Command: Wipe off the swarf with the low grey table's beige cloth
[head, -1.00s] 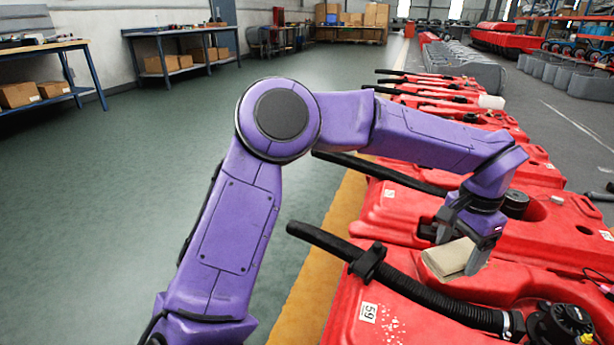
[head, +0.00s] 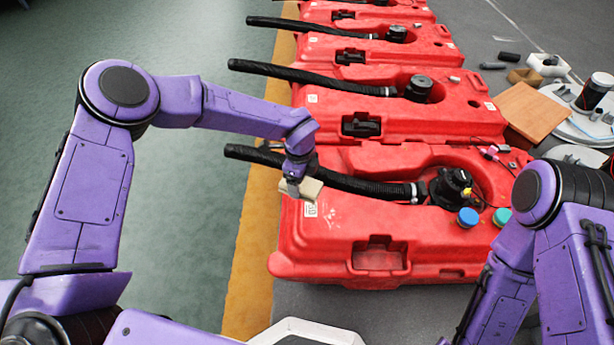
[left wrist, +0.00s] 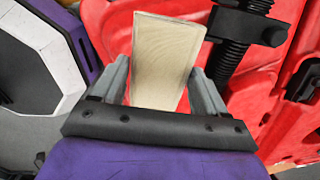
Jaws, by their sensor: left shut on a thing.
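My left gripper (head: 297,187) is shut on the folded beige cloth (head: 313,189) and holds it over the left end of the nearest red tank (head: 300,248). The cloth also shows in the left wrist view (left wrist: 165,60), between the two fingers (left wrist: 160,90). Pale specks, which look like the swarf (head: 331,216), lie on the tank's top beside a white label, just right of and below the cloth. I cannot tell if the cloth touches the tank. My right arm is at the lower right, its gripper out of view.
A black hose (head: 340,180) runs across the nearest tank to a black cap (head: 450,185). A blue cap (head: 467,217) and a green cap (head: 501,217) are on its right. More red tanks stand behind. A wooden board (head: 537,112) and clutter lie at right. Green floor is clear at left.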

